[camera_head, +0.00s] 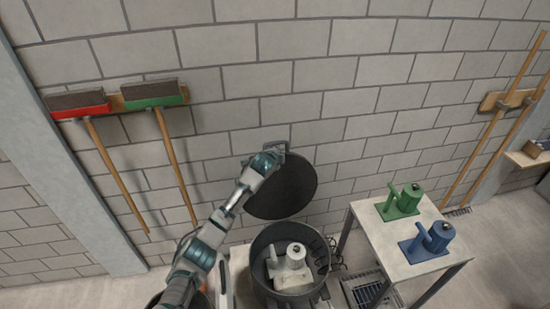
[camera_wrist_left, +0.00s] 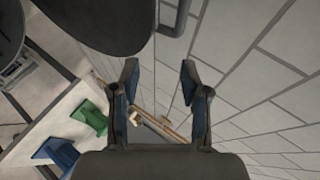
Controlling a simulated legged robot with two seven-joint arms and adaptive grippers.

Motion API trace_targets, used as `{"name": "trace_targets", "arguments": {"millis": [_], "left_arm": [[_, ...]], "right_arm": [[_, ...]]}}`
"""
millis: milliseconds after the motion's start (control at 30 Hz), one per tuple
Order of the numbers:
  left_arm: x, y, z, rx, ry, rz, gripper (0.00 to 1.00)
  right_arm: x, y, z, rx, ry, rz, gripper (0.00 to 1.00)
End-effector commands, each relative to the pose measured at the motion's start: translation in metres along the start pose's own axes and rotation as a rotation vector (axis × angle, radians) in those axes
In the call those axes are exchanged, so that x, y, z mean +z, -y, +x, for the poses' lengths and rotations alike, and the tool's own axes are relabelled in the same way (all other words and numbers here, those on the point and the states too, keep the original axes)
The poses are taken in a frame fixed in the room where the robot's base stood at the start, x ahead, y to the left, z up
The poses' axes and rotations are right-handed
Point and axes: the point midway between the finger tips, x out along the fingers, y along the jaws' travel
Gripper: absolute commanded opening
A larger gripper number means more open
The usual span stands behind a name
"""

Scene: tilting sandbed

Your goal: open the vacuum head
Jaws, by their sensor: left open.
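The vacuum's round dark head (camera_head: 285,190) stands swung up and tilted beside the wall, above the grey drum (camera_head: 258,275). The drum's top is open and a pale motor-like unit (camera_head: 292,262) shows inside. My left gripper (camera_head: 276,150) is at the upper edge of the head, by its handle. In the left wrist view the jaws of the left gripper (camera_wrist_left: 160,78) are apart with nothing between them. The dark head (camera_wrist_left: 100,22) and a grey handle bar (camera_wrist_left: 178,18) lie just beyond the fingertips. I cannot tell whether the gripper touches the handle. My right gripper is not in view.
A pale table (camera_head: 420,262) stands right of the drum with a green pump (camera_head: 405,203) and a blue pump (camera_head: 430,242). Red (camera_head: 78,105) and green (camera_head: 152,93) brooms hang on the block wall. A grate (camera_head: 365,290) lies on the floor between drum and table.

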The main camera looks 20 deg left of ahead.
Motion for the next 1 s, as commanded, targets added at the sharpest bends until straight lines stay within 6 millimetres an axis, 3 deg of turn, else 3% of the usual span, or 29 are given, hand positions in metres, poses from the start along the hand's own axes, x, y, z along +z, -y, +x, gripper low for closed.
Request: {"name": "trace_targets", "arguments": {"millis": [233,567,600,700,767,833,933,1000], "left_arm": [[0.0,0.0,-0.029,0.0,-0.001,0.0,0.45],[0.0,-0.001,-0.034,0.001,0.0,0.0,0.45],[0.0,-0.001,-0.034,0.001,0.0,0.0,0.43],[-0.001,-0.01,-0.033,0.012,-0.002,-0.006,0.18],[-0.003,-0.031,-0.031,0.035,-0.006,-0.023,0.03],[-0.004,-0.073,-0.031,0.082,-0.011,-0.062,0.0],[-0.004,-0.156,-0.04,0.176,-0.013,-0.159,0.0],[0.001,-0.219,-0.057,0.247,-0.002,-0.251,0.0]], "right_arm": [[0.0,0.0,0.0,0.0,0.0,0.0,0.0],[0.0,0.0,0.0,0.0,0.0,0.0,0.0],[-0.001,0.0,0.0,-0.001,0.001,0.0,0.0],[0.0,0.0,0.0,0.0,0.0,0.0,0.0],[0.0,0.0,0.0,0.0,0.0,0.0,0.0],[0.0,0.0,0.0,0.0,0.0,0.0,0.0],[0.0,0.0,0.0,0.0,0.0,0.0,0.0],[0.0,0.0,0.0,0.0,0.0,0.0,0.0]]}}
